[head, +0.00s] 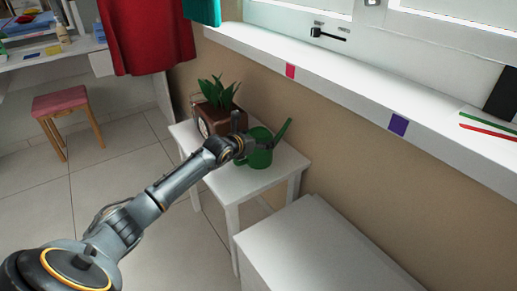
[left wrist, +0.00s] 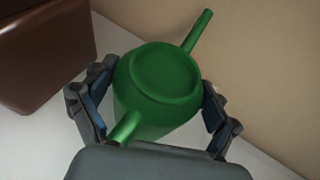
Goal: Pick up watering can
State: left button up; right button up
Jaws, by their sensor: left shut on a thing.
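The green watering can (head: 258,158) stands on a small white table (head: 250,188) by the wall, its spout pointing up to the right. My left gripper (head: 245,146) reaches it from the left. In the left wrist view the watering can (left wrist: 160,80) sits between the two fingers of my left gripper (left wrist: 155,108), one on each side of its body, shut on it. I cannot tell whether its base touches the tabletop. My right gripper is in neither view.
A brown pot with a green plant (head: 216,106) stands close beside the can on the same table. A white cabinet (head: 310,245) is in front to the right. The white windowsill (head: 350,92) runs above the table. A pink stool (head: 60,99) stands at left.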

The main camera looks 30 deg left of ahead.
aim_at(263, 128)
pick_arm(q)
jog(key=shift+r, duration=0.2)
